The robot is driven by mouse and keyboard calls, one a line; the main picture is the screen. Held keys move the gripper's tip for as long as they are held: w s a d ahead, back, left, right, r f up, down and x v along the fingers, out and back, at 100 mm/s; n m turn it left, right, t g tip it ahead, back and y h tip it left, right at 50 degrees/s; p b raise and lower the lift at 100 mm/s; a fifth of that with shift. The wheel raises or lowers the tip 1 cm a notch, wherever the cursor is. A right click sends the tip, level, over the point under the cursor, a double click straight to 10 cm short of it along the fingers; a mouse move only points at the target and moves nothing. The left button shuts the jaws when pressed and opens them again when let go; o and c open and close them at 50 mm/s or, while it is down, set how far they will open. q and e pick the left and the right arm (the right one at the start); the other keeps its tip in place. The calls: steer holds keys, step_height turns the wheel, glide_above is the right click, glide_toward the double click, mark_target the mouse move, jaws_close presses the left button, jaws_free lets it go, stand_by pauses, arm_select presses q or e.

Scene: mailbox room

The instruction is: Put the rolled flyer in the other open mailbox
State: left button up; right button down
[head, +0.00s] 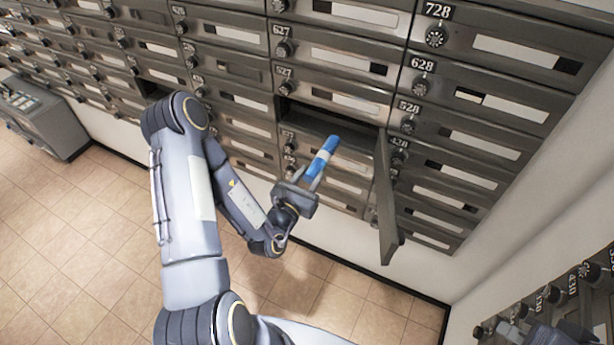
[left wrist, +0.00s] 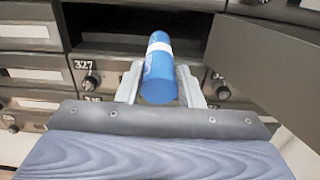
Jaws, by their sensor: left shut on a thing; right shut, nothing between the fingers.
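The rolled flyer (head: 322,158) is a blue tube with a white band. My left gripper (head: 307,181) is shut on its lower end, and it points up toward the mailboxes. In the left wrist view the flyer (left wrist: 160,75) stands out between the fingers, in front of an open mailbox. That open mailbox (head: 310,119) is a dark slot above the flyer's far end, with its door (head: 387,205) swung out on the right. Another dark opening (head: 154,92) shows at the left, partly hidden by my left arm. My right gripper (head: 512,331) is shut and empty at the lower right, partly cut off.
Rows of closed grey mailboxes with dials and number plates surround the open one. The open door (left wrist: 265,60) juts out just right of the left gripper. More mailboxes (head: 580,285) stand at the lower right. A grey box (head: 45,120) is at the far left. The tiled floor is clear.

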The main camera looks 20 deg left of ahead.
mark_target(329, 145)
arm_select(q)
steer(key=w, duration=0.8)
steer(key=w+b, duration=0.1)
steer(key=w, duration=0.3)
steer(key=shift+w+d+f, duration=0.1)
steer(key=shift+w+d, duration=0.1)
steer(key=shift+d, duration=0.05)
steer(key=w+b, duration=0.1)
steer(key=w, duration=0.2)
steer(key=w+b, duration=0.1)
steer(key=w, duration=0.2)
steer(key=w+b, duration=0.1)
steer(key=w, duration=0.1)
steer(key=shift+w+d+f, duration=0.15)
steer(key=shift+w+f, duration=0.2)
steer(key=shift+w, duration=0.4)
steer(key=shift+w+f, duration=0.1)
steer(key=shift+w, duration=0.55)
steer(key=o, duration=1)
steer(key=shift+o, duration=0.2)
